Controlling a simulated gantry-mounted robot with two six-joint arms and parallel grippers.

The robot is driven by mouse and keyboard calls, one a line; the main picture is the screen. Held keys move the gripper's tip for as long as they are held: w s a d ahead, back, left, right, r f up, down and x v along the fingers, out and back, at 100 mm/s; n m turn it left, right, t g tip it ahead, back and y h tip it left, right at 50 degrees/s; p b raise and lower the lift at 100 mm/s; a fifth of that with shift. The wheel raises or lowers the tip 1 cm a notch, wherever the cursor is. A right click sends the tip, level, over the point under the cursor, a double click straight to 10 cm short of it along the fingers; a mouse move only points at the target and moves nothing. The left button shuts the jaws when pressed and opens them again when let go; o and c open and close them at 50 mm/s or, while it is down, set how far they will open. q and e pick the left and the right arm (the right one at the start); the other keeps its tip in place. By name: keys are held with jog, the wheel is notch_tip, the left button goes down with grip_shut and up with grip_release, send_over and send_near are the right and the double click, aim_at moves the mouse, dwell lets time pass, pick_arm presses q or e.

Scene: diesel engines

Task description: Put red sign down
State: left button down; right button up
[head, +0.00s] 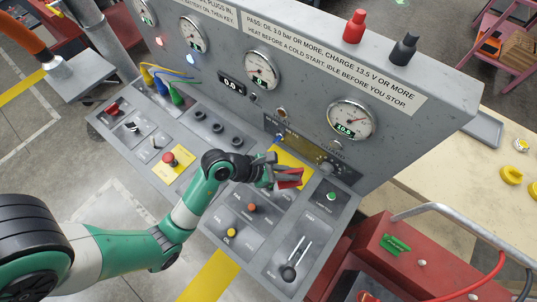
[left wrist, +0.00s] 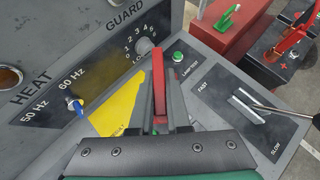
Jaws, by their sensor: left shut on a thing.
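The red sign (head: 289,179) is a small red piece in the fingers of my left gripper (head: 276,174), over the sloping panel of the grey console. In the left wrist view the red sign (left wrist: 159,85) stands up as a narrow red strip between the fingers of my left gripper (left wrist: 160,118), which are shut on it. A yellow plate (head: 293,166) lies just behind it on the panel, partly hidden by the gripper; it also shows in the left wrist view (left wrist: 117,106). I cannot tell whether the sign touches the panel. My right gripper is not in view.
Close by are a green button (head: 331,196), an orange-red knob (head: 252,208), a yellow button (head: 231,232) and a slotted lever (head: 289,272). The upright gauge face (head: 300,115) rises behind. A red machine with a bent rail (head: 425,255) stands at right.

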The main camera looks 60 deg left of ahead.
pick_arm(q)
jog(key=shift+m+h, duration=0.3)
jog(key=shift+m, duration=0.1)
jog(key=w+a+f+b, duration=0.1)
jog(key=w+a+f, duration=0.1)
jog(key=a+f, duration=0.1)
jog(key=w+a+f+b, duration=0.2)
jog(key=w+f, duration=0.1)
jog(key=w+a+f+b, duration=0.2)
jog(key=a+f, duration=0.1)
jog(key=shift+w+a+f, duration=0.15)
jog(key=shift+a+f, duration=0.15)
jog(key=shift+f, duration=0.1)
jog(key=shift+w+a+f+b, duration=0.15)
jog(key=shift+f+b, duration=0.5)
jog(key=shift+f, duration=1.15)
jog(key=shift+f, duration=0.1)
jog(key=c, duration=0.9)
grip_release()
